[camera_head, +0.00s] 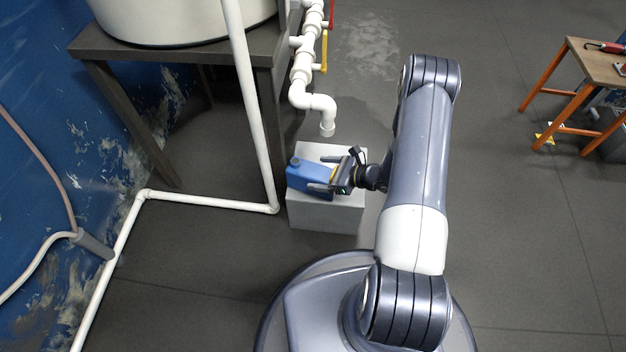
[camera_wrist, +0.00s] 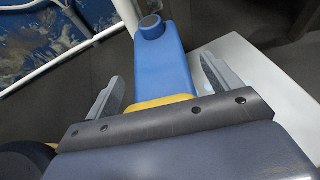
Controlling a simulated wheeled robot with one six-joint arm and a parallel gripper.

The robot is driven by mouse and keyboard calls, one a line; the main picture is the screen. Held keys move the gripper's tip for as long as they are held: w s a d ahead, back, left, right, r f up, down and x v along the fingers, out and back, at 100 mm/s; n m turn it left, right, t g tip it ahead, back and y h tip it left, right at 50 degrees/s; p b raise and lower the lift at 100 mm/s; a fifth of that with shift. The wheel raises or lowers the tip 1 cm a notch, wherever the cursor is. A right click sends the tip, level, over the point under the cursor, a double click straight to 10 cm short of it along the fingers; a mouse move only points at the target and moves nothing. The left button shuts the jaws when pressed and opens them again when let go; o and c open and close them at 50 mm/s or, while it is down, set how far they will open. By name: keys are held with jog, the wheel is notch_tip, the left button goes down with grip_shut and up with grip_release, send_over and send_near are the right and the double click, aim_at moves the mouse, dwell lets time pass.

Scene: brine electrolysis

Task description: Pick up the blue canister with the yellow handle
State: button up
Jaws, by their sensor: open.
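The blue canister (camera_head: 306,176) stands on a light grey block (camera_head: 325,215) in the head view. In the wrist view the blue canister (camera_wrist: 160,68) shows its round cap at the far end, and its yellow handle (camera_wrist: 160,103) lies close to my gripper's crossbar. My gripper (camera_head: 327,172) is open, reaching in from the right. Part of the handle is hidden behind the crossbar.
A white pipe with an elbow (camera_head: 318,103) ends just above and behind the block. A vertical white pipe (camera_head: 250,100) and a dark table (camera_head: 105,47) with a white tank (camera_head: 185,15) stand left. A wooden workbench (camera_head: 598,62) is far right. Floor between is clear.

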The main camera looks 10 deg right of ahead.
jog(key=shift+c, duration=0.2)
grip_shut()
dwell(0.6)
jog(key=shift+r, duration=0.1)
